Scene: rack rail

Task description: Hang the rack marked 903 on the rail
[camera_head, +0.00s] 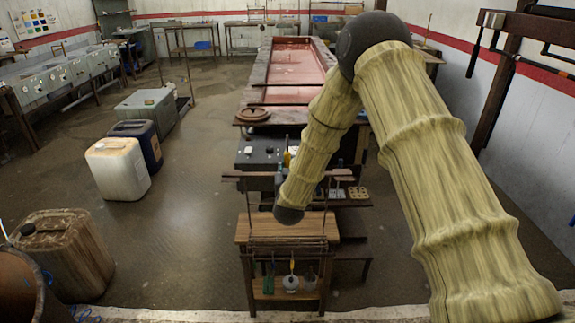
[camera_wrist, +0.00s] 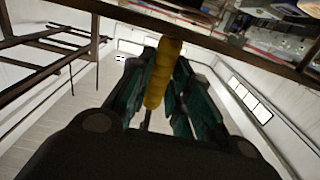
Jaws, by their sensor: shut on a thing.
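In the wrist view my gripper (camera_wrist: 160,85) has its dark teal fingers closed on both sides of a yellow-brown rounded bar (camera_wrist: 163,72), which looks like a handle. Whether it belongs to the rack marked 903 cannot be told; no number is readable. In the head view my gripper is not clear; my arm's dark end hangs over a wooden stand. A brown horizontal bar (camera_head: 243,175) on thin uprights crosses above the stand.
A wooden beam (camera_wrist: 215,43) crosses close above the fingers in the wrist view. A long red-lined trough (camera_head: 300,62) and a dark control box (camera_head: 258,152) lie behind the stand. Canisters (camera_head: 118,170) stand at left. The floor between is clear.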

